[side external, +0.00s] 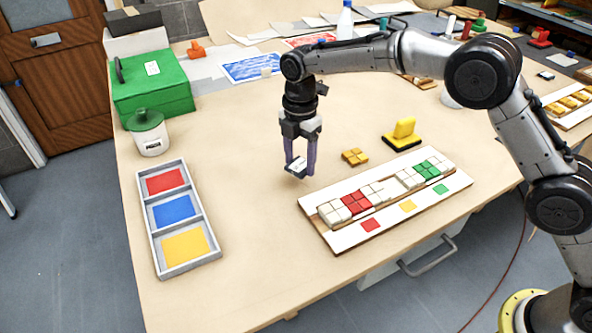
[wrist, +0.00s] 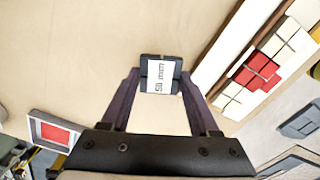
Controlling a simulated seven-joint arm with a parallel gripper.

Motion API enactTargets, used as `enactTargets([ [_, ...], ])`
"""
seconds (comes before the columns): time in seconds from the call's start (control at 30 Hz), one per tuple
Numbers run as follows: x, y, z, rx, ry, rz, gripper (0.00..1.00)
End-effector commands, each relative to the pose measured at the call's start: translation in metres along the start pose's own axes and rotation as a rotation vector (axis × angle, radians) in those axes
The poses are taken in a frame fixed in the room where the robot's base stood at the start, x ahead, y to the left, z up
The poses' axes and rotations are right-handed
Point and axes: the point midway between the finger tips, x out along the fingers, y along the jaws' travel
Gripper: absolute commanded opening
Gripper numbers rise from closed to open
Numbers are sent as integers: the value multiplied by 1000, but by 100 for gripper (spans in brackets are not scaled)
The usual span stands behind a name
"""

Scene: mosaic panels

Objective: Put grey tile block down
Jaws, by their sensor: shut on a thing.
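My gripper (side external: 299,166) points down over the bare table left of the mosaic panel. It is shut on the grey tile block (wrist: 161,74), which sits between the fingertips (wrist: 160,80). In the wrist view the block is dark grey, with a white label across its top and a seam down its middle. In the side view only a small part of the block (side external: 298,168) shows between the fingers. I cannot tell whether it touches the table or hangs just above it.
The mosaic panel (side external: 372,224) with white, red and green tiles lies right of my gripper. A tray (side external: 181,217) with red, blue and yellow compartments lies left. Ochre tiles (side external: 355,156) and a yellow-handled tool (side external: 403,133) lie behind the panel. Bare table separates tray and panel.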

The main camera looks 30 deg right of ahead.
Motion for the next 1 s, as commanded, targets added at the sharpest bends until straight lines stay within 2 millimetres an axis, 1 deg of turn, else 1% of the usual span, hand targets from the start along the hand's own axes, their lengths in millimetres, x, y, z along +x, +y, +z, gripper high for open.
enactTargets([
  [0.27, 14, 12, 0, 0, 0, 1, 3],
  [0.4, 34, 11, 0, 0, 0, 0, 3],
  [0.5, 42, 11, 0, 0, 0, 2, 3],
  [0.87, 46, 11, 0, 0, 0, 2, 3],
  [0.9, 46, 11, 0, 0, 0, 2, 67],
  [0.97, 46, 11, 0, 0, 0, 2, 78],
  [1.0, 46, 11, 0, 0, 0, 2, 85],
])
